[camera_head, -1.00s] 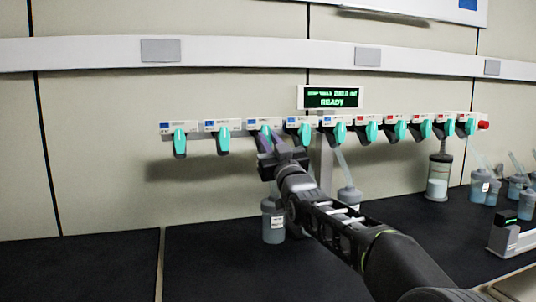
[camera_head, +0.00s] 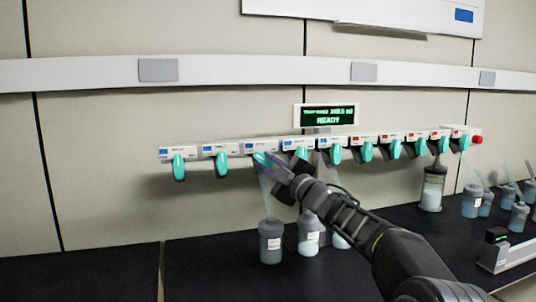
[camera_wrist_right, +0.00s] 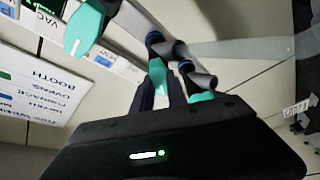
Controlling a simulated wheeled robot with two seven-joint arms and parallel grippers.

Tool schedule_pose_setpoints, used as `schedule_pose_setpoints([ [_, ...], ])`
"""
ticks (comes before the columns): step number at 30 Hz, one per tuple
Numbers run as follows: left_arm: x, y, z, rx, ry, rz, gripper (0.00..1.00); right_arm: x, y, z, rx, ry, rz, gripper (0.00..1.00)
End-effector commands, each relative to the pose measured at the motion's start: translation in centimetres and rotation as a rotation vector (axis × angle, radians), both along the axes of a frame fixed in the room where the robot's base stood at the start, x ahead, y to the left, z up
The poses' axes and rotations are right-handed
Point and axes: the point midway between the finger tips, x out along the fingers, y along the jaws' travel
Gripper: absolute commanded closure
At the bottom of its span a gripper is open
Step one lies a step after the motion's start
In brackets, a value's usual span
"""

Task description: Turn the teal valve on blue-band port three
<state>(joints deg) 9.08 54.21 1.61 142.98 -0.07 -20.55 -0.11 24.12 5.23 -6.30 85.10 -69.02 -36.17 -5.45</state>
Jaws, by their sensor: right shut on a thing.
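A row of teal valves hangs from a rail on the wall. The blue-band ports are at the left and the red-band ports at the right. The teal valve on blue-band port three (camera_head: 261,157) is third from the left, its handle slanting down to the right while its two left neighbours hang straight down. My right gripper (camera_head: 272,164) is shut on this handle and partly covers it. In the right wrist view, the dark fingers of my right gripper (camera_wrist_right: 168,92) close around a teal handle (camera_wrist_right: 157,72). My left gripper is not in view.
Neighbouring teal valves (camera_head: 221,164) hang close on the left, and another (camera_head: 302,153) is close behind my gripper on the right. Flasks (camera_head: 271,242) stand below on the dark bench (camera_head: 210,275). A display (camera_head: 328,116) reading READY sits above the rail.

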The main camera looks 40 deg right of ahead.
Motion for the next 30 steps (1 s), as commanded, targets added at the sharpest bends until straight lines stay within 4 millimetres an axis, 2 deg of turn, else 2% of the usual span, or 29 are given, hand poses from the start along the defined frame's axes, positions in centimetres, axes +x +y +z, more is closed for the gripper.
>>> schedule_pose_setpoints([
  [1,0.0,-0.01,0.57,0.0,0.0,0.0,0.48,0.01,-0.06,0.24,-0.019,0.007,-0.001,1.0],
  [6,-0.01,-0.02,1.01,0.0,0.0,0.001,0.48,0.01,-0.05,0.11,-0.065,0.024,-0.001,1.0],
  [20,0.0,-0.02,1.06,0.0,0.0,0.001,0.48,0.0,-0.02,0.0,-0.084,0.028,0.0,1.0],
  [21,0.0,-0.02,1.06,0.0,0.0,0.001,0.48,0.0,-0.02,0.0,-0.083,0.028,0.0,0.8],
  [28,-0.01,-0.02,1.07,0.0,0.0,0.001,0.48,0.0,-0.01,0.04,-0.082,0.027,0.0,0.61],
  [30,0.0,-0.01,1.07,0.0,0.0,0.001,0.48,-0.01,-0.01,0.05,-0.081,0.027,0.001,0.6],
])
